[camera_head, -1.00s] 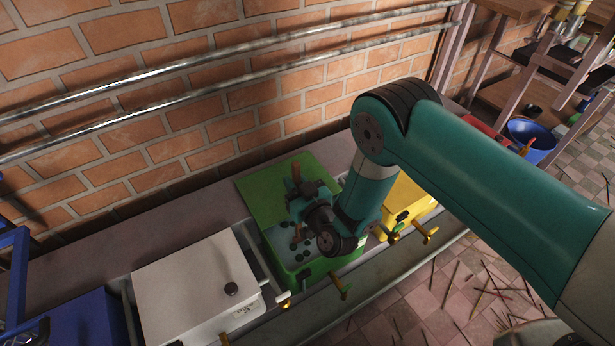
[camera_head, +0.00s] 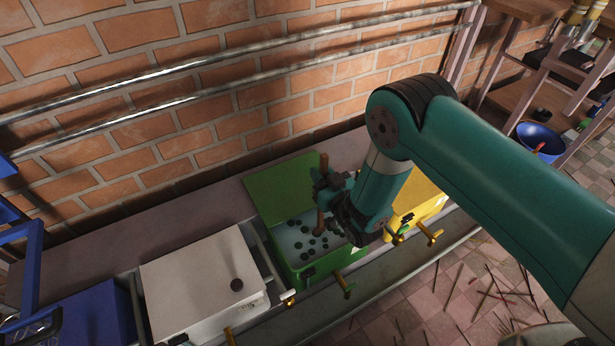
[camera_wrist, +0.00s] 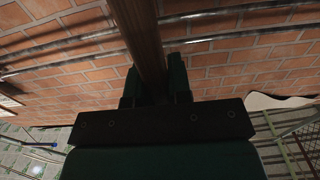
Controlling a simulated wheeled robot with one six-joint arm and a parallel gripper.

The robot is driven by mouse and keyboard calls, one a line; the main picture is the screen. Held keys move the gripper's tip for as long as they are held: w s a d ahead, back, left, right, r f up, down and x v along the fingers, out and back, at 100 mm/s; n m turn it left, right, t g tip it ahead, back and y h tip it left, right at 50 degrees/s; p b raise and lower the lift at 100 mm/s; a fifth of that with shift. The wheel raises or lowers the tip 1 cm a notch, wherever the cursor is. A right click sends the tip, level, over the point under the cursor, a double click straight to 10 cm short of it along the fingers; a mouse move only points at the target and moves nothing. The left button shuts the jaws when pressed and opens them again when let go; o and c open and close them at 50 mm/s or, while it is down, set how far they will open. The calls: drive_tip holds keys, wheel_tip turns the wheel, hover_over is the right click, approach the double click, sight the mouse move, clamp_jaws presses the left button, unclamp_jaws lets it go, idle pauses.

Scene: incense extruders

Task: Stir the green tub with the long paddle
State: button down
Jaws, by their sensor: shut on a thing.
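The green tub (camera_head: 283,262) stands on the bench, open at the front, with several dark round bits on the pale liquid inside. My gripper (camera_head: 325,190) is over the tub's right part. It is shut on the brown wooden paddle (camera_head: 324,166), which stands nearly upright. The paddle's lower end (camera_head: 320,222) reaches down to the tub's opening; how deep it goes I cannot tell. In the wrist view the paddle's shaft (camera_wrist: 146,45) rises between the two dark fingers (camera_wrist: 158,88).
A white lidded tub (camera_head: 203,283) stands left of the green one, a yellow tub (camera_head: 420,203) right of it. A blue tub (camera_head: 100,318) is at the far left. Metal pipes (camera_head: 240,55) run along the brick wall behind. Brass taps (camera_head: 345,286) stick out in front.

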drive_tip(key=w+d+b, duration=0.2)
drive_tip(key=w+d, duration=0.2)
drive_tip(key=d, duration=0.2)
drive_tip(key=shift+d, duration=0.15)
drive_tip(key=s+a+p, duration=0.1)
drive_tip(key=s+a, duration=0.6)
drive_tip(key=a, duration=0.4)
drive_tip(key=shift+s+a, duration=0.3)
drive_tip(key=shift+a, duration=0.05)
idle(0.3)
